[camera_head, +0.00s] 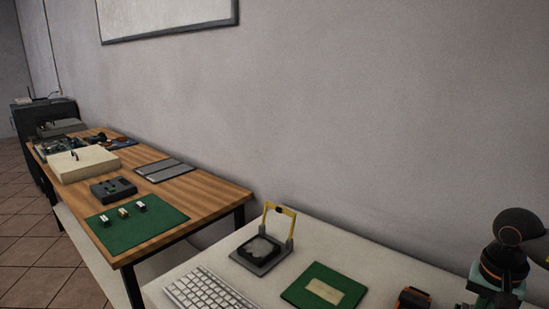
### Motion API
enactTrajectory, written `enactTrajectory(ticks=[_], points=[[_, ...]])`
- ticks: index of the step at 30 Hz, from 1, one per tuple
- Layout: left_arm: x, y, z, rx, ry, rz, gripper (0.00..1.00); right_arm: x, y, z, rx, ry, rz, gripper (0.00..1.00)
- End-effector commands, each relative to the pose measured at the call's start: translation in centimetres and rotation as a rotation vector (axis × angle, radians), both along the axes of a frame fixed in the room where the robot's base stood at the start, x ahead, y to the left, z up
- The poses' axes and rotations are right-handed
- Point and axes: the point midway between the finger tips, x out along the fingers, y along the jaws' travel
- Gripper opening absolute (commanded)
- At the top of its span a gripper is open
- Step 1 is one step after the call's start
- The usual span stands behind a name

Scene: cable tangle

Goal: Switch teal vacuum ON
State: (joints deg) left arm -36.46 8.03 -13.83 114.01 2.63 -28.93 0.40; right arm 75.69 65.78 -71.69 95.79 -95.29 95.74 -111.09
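A teal and black object (497,283) with orange bands and a rounded dark top shows at the lower right edge, partly cut off by the frame. I cannot tell whether it is the teal vacuum or part of my own arm. No switch can be made out. Neither of my grippers is in view.
The white table (375,262) carries a keyboard (208,293), a black device with a yellow frame (262,252), a green mat (325,289) and a dark orange-marked item (413,298). A wooden table (203,193) with several boxes stands at left. Floor (40,262) is open beyond.

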Motion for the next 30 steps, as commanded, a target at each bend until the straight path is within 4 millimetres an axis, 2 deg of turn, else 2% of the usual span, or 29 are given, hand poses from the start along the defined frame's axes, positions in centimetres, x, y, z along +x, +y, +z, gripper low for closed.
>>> enactTrajectory(ticks=[30], points=[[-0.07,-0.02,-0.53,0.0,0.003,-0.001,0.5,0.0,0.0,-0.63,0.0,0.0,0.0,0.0]])
